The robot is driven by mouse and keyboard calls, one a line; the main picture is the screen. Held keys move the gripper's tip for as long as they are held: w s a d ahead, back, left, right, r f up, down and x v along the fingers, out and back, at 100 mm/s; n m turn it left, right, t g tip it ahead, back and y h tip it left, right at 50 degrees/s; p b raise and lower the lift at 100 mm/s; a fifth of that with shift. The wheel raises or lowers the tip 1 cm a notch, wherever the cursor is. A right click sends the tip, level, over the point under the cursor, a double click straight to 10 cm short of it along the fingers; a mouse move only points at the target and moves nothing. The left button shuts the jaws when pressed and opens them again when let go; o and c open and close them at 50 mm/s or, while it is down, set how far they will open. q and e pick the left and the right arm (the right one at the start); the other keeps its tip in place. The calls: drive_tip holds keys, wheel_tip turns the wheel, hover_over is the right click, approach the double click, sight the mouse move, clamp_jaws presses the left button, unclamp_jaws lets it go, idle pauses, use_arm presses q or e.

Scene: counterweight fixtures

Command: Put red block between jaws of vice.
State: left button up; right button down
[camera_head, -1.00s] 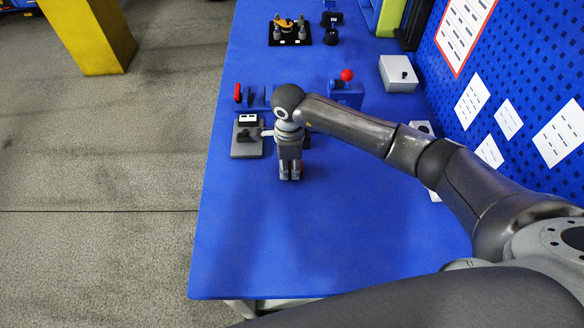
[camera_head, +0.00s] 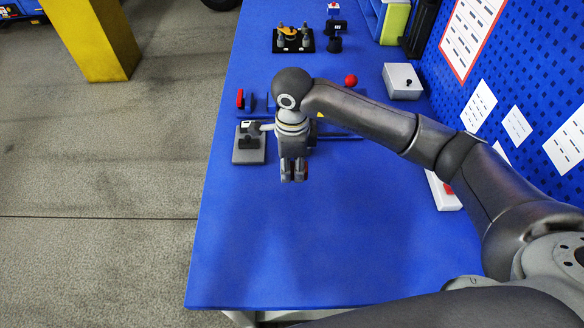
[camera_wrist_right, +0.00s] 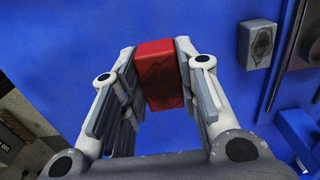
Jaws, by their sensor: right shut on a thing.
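My right gripper (camera_head: 293,178) hangs fingers-down over the bare blue table, in front of the fixtures. It is shut on the red block (camera_wrist_right: 160,75), which sits between the fingertips in the wrist view. In the head view the fingers mostly hide the block. A blue fixture with upright plates and a red end (camera_head: 240,98), likely the vice, lies behind and left of my right wrist. My wrist and arm cover part of it, so I cannot see its full jaw gap. My left gripper is not in view.
A grey plate with a black handle (camera_head: 249,158) lies just left of the gripper. A red ball knob (camera_head: 351,80) stands behind my forearm. A white box (camera_head: 402,81) is near the pegboard (camera_head: 455,100). The front of the table (camera_head: 300,250) is clear.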

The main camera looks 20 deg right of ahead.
drive_tip(key=s+a+r+b, duration=0.2)
drive_tip(key=s+r, duration=0.4)
drive_tip(key=s, duration=0.4)
drive_tip(key=shift+s+a+r, duration=0.15)
drive_tip(key=shift+s+a, duration=0.15)
drive_tip(key=shift+a, duration=0.15)
drive_tip(key=d+n, duration=0.8)
drive_tip(key=n, duration=1.3)
drive_tip(key=shift+s+d+f, duration=0.2)
drive_tip(key=shift+s+f, duration=0.15)
drive_tip(key=shift+f, duration=0.1)
